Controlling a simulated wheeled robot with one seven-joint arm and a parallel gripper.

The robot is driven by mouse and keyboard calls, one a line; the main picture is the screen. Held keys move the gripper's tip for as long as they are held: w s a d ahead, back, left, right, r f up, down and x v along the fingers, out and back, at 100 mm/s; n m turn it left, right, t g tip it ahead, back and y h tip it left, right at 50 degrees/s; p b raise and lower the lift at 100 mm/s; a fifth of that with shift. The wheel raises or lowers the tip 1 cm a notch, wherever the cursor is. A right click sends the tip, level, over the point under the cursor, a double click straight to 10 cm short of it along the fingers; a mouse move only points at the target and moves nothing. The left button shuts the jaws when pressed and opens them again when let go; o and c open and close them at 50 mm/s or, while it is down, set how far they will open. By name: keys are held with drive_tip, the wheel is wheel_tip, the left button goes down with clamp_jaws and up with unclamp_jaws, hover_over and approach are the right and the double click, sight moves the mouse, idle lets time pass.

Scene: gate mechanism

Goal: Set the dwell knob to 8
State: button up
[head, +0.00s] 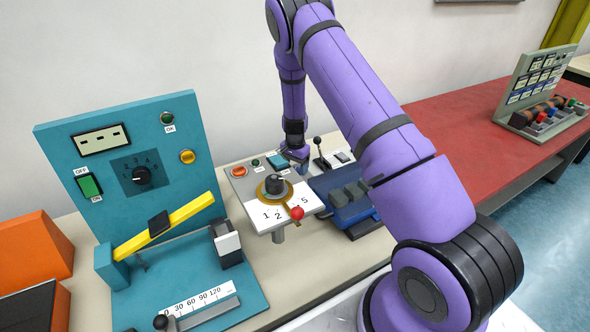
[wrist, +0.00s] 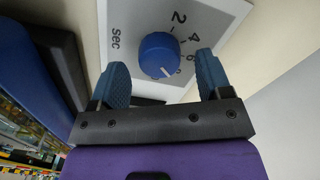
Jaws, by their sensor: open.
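The blue knob (wrist: 158,54) sits on a light grey dial plate (wrist: 128,12) marked "sec" in the wrist view. The figures 2, 4 and 6 show around it, and a figure that looks like 8 is partly visible near the knob's lower right. A short white mark on the knob's face points toward the lower right, near that last figure. My gripper (wrist: 162,78) is open, with one blue finger on each side of the knob; I cannot tell whether they touch it. In the head view my gripper (head: 297,153) is small and the knob cannot be made out.
A teal panel (head: 185,185) with a black dial and yellow bar stands left. A white-topped unit (head: 252,213) with a round selector and red ball is near my gripper. A blue block device (head: 345,205) and black lever (head: 318,148) are close by. The red tabletop (head: 440,120) is mostly clear.

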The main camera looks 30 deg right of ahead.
wheel_tip(320, 180, up, 9)
idle(0.3)
idle(1.2)
